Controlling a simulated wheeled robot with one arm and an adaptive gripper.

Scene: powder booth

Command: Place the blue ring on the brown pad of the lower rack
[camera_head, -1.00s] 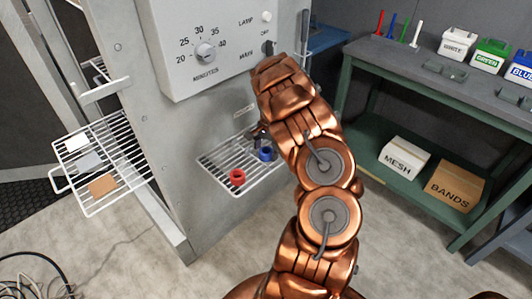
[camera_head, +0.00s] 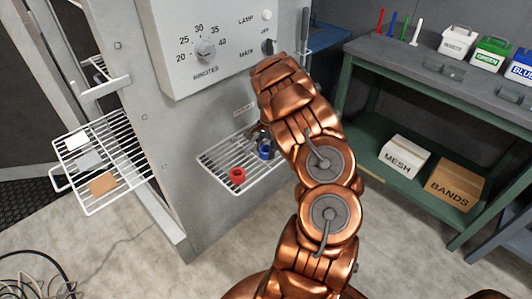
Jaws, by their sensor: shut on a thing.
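The blue ring (camera_head: 265,153) is at the wire shelf on the front of the grey cabinet, partly hidden by my arm. My gripper (camera_head: 263,138) is shut on the blue ring, seen from behind and above. Whether the ring touches the shelf wires is hard to tell. The brown pad (camera_head: 103,184) lies on the front part of the white wire rack (camera_head: 128,172) at the left. A grey pad (camera_head: 88,160) and a white pad (camera_head: 77,139) lie behind it on the same rack. All three pads look bare.
A red ring (camera_head: 237,175) sits on the small wire shelf (camera_head: 212,163), left of the blue one. The cabinet's edge (camera_head: 150,190) stands between shelf and rack. A green workbench (camera_head: 350,85) with boxes is at the right.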

